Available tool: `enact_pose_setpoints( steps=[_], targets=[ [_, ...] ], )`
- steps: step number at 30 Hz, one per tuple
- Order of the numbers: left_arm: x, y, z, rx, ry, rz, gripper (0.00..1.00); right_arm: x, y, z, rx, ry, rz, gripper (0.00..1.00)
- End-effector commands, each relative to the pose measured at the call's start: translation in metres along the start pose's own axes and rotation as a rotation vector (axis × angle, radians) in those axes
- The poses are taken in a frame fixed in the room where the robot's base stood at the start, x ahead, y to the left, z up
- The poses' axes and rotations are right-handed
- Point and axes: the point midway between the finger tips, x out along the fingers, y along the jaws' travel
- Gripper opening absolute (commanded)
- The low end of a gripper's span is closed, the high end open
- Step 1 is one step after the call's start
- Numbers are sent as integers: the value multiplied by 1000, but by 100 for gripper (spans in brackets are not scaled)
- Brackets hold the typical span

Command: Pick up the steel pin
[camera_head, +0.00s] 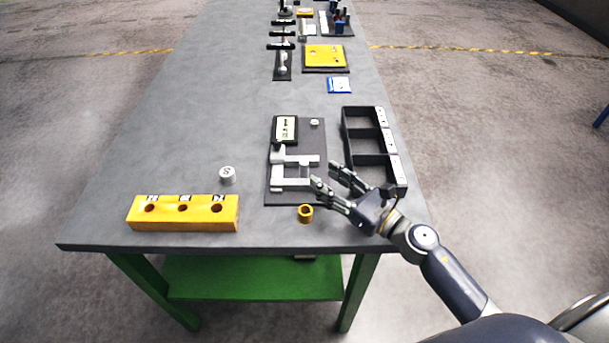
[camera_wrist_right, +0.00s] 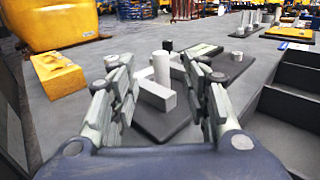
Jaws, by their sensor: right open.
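An upright pale steel cylinder (camera_wrist_right: 161,68), which looks like the steel pin, shows between my fingers in the right wrist view, beyond a grey block (camera_wrist_right: 155,93). I cannot clearly tell it apart from the grey fixture (camera_head: 292,184) in the head view. That fixture lies on a dark mat (camera_head: 309,140). My right gripper (camera_head: 322,172) is open and empty, with its fingertips by the fixture's right side. A short white cylinder marked S (camera_head: 227,175) stands apart to the left. My left gripper is not in view.
A yellow block with three holes (camera_head: 183,224) lies at front left and a brass ring (camera_head: 305,214) at front. A black compartment tray (camera_head: 346,133) stands close to my right gripper. More fixtures stand farther back. The table's left side is clear.

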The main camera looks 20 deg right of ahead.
Motion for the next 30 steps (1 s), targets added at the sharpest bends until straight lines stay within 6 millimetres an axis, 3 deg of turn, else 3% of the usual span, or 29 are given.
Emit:
enact_pose_setpoints(
  steps=[1,4,10,13,21,29,30],
  targets=[
    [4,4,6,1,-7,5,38,0,0,-10,7,-3,-3,43],
    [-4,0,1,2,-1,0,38,11,0,-4,1,-5,-1,43],
    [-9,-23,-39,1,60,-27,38,23,0,-5,1,-3,-1,43],
    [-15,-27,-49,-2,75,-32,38,37,0,-3,3,-4,-1,43],
    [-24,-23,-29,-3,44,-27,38,72,0,-5,3,-2,-1,43],
    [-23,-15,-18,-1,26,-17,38,75,0,-7,1,-1,0,43],
    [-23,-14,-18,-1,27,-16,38,75,0,-7,1,-1,0,39]
  ],
)
